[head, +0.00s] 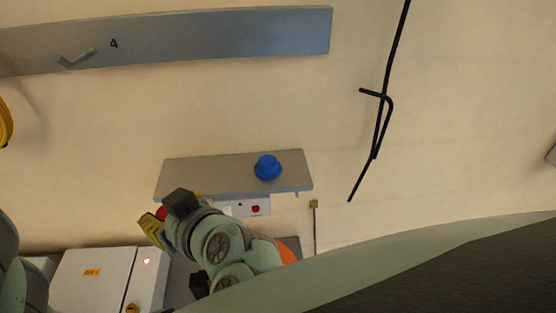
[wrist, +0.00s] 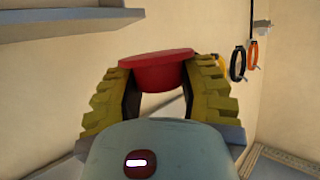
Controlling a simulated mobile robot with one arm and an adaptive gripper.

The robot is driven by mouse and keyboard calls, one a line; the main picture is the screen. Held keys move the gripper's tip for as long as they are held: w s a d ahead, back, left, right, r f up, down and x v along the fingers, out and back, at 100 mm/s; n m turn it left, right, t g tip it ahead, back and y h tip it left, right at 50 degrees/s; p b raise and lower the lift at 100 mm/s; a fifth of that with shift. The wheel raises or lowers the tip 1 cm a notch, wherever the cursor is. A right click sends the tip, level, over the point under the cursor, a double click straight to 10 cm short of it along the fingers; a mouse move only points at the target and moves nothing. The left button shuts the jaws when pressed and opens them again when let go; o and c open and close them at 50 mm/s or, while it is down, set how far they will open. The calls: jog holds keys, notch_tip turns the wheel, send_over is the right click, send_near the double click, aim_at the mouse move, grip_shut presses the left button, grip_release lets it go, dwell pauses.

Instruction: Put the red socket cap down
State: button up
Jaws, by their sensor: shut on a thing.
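The red socket cap (wrist: 157,72) is held between the two yellow ribbed fingers of my gripper (wrist: 158,88) in the wrist view. Its wide round face shows at the top, and nothing else touches it there. In the head view my gripper (head: 152,225) is at the lower left, beside the left end of a grey shelf.
A blue cap (head: 267,167) stands on the right part of the grey shelf (head: 215,172); the shelf's left part is clear. A socket panel with a red part (head: 255,209) sits below. A white cabinet (head: 92,280) is at lower left. Black rods (head: 383,115) hang on the right wall.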

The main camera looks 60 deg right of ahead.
jog(key=w+a+r+n+y+p, duration=0.3)
jog(key=w+a+r+y+p, duration=0.1)
jog(key=w+a+r+p, duration=0.5)
jog(key=w+a+r+n+g+y+p, duration=0.1)
jog(key=w+a+r+n+y+p, duration=0.2)
jog(key=w+a+r+p, duration=0.5)
jog(key=shift+w+a+r+n+g+y+p, duration=0.35)
jog(key=shift+w+r+p, duration=0.8)
jog(key=shift+w, duration=2)
jog(key=shift+f, duration=0.25)
